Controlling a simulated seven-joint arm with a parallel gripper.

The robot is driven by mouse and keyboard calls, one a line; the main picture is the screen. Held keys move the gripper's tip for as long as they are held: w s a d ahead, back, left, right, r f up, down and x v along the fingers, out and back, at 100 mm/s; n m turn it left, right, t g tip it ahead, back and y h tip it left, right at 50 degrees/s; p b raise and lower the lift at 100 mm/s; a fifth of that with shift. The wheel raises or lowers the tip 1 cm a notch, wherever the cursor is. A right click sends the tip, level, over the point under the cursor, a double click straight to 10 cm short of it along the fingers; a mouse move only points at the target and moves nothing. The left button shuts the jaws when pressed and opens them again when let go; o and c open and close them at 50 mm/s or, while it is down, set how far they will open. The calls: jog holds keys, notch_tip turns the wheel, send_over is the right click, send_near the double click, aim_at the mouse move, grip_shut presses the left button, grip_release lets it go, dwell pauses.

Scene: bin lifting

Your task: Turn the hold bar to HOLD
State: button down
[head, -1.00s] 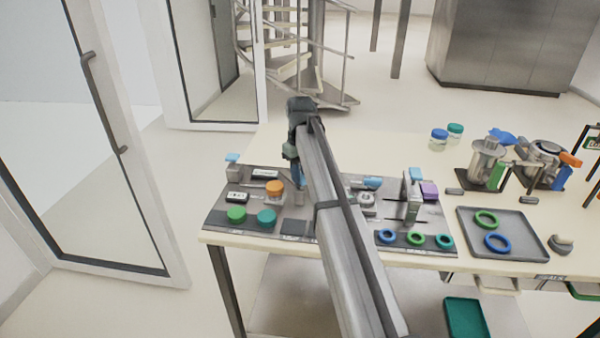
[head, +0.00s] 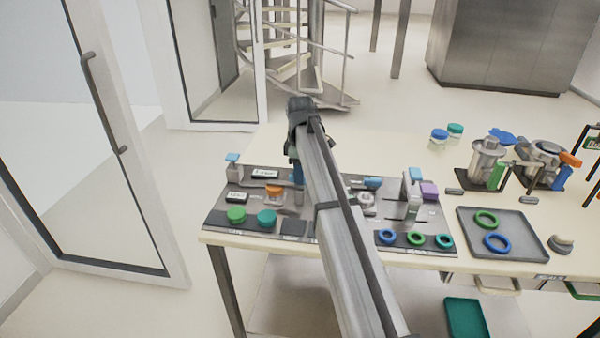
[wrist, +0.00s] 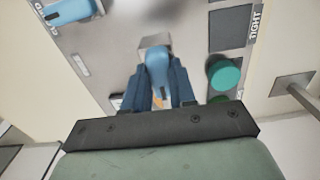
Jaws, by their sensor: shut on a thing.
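In the wrist view, the two dark blue fingers of my gripper (wrist: 158,88) are on either side of a light blue handle (wrist: 157,60) with a grey mount at its far end. They are shut on it. In the head view, my gripper (head: 297,178) is over the left half of the grey panel (head: 215,218), largely behind my own arm. No HOLD label is readable near the handle.
A green knob (head: 236,214) and a teal knob (head: 266,216) are at the panel's front left. A post with a light blue cap (head: 232,158) stands at its left. Coloured rings and a grey tray (head: 530,245) are to the right.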

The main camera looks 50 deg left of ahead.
jog(key=shift+r+n, duration=0.1)
jog(key=shift+n, duration=0.2)
jog(key=c, duration=0.9)
grip_release()
notch_tip(320, 180, up, 14)
jog(key=shift+f, duration=0.15)
jog(key=shift+w, duration=0.1)
dwell(0.4)
